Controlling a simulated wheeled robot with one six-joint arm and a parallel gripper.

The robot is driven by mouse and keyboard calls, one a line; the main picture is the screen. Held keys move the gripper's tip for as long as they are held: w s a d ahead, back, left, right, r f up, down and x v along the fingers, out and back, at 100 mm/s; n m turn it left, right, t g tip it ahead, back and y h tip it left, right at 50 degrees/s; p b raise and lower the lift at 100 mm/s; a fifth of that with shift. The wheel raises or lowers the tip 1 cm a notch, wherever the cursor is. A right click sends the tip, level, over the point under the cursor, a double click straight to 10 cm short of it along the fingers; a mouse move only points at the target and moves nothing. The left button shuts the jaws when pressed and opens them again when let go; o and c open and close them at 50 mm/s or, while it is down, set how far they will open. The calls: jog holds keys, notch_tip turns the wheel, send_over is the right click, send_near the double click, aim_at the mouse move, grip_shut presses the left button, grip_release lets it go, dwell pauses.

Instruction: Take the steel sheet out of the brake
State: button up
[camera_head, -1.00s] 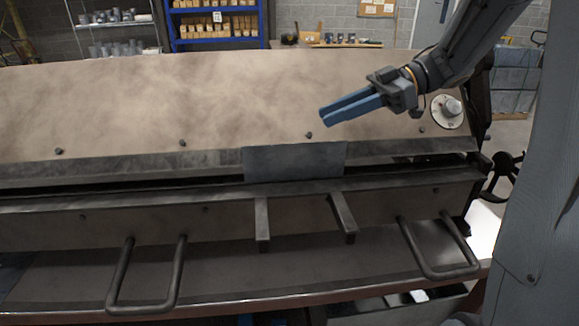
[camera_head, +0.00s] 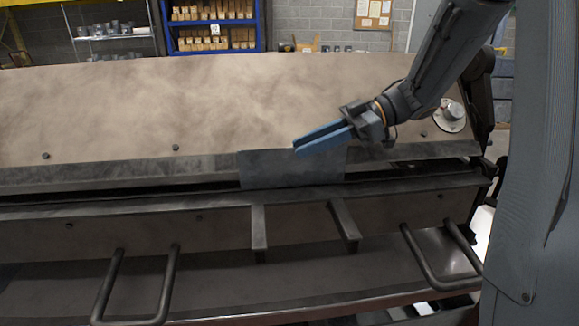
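The steel sheet (camera_head: 270,172) is a small grey rectangle standing in the brake (camera_head: 100,105). Its lower edge goes down into the dark slot between the upper beam and the lower bed. The face of the sheet leans against the front of the upper beam. My gripper (camera_head: 296,149), with blue fingers, points left and down, and its tips overlap the sheet's upper edge in the picture. I cannot tell whether the fingers touch the sheet. The two fingers look close together, and any gap between them is hard to make out.
Two bent bar handles, the left one (camera_head: 167,285) and the right one (camera_head: 425,258), stick out from the front of the brake. Two short brackets (camera_head: 258,232) (camera_head: 344,225) stand below the sheet. A blue shelf (camera_head: 214,50) with boxes stands behind.

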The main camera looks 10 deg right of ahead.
jog(key=shift+x, duration=1.3)
grip_shut()
dwell(0.4)
